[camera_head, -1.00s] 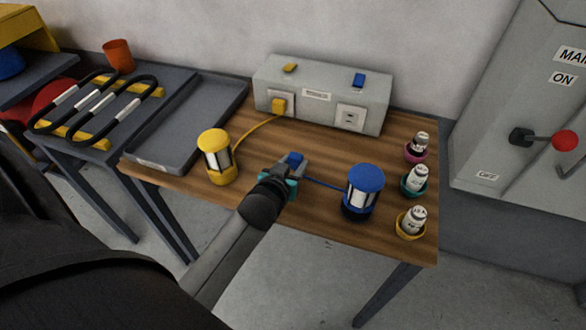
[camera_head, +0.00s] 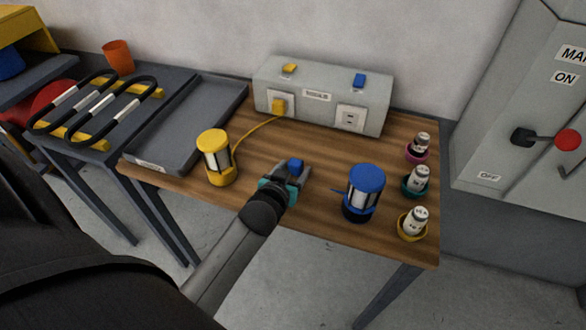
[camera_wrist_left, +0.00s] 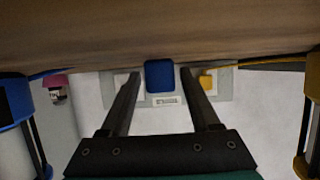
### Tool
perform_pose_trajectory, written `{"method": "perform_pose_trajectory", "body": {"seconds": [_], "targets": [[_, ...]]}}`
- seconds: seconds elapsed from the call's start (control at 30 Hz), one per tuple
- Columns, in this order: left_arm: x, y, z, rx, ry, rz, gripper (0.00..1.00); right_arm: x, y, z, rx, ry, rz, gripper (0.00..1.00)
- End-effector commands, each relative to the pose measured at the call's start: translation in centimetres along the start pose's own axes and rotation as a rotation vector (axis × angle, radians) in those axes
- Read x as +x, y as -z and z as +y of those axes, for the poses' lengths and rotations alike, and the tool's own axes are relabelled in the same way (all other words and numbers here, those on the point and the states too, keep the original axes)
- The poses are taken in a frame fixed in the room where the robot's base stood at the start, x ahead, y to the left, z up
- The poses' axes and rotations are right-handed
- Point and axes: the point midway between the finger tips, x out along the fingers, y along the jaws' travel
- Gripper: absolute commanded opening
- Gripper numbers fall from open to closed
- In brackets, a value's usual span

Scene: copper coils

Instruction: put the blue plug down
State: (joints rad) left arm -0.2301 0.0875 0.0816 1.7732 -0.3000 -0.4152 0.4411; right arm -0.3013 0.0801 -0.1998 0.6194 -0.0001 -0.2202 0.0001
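The blue plug (camera_head: 296,164) is near the front middle of the wooden table, between the yellow coil lamp and the blue coil lamp (camera_head: 364,190). My left gripper (camera_head: 292,172) is around it, low over the table. In the left wrist view the plug (camera_wrist_left: 160,76) sits between the two spread fingers, with a gap visible on each side, so the gripper is open. The plug appears to touch the tabletop there. Most of its blue cord is hidden by the gripper in the head view; a short piece shows at the blue lamp. My right gripper is not in view.
A grey socket box (camera_head: 325,95) stands at the back, with a yellow plug (camera_head: 279,106) in its left socket; the right socket (camera_head: 350,117) is empty. The yellow lamp (camera_head: 215,157) is left of my gripper. Several small bottles in coloured cups line the right edge. A grey tray (camera_head: 190,120) is left.

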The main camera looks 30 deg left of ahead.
Motion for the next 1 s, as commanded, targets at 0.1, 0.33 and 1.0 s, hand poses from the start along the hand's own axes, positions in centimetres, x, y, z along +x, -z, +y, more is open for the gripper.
{"method": "perform_pose_trajectory", "body": {"seconds": [0.1, 0.33, 1.0], "targets": [[0.0, 0.0, 0.0, 0.0, 0.0, 0.001, 0.74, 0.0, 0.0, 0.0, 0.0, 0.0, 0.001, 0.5], [0.0, 0.1, 0.0, 0.001, 0.0, 0.001, 0.74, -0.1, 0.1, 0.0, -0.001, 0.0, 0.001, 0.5], [-9.4, 1.2, 0.0, -0.001, 0.002, -0.002, 0.74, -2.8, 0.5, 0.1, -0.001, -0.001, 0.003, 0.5]]}}
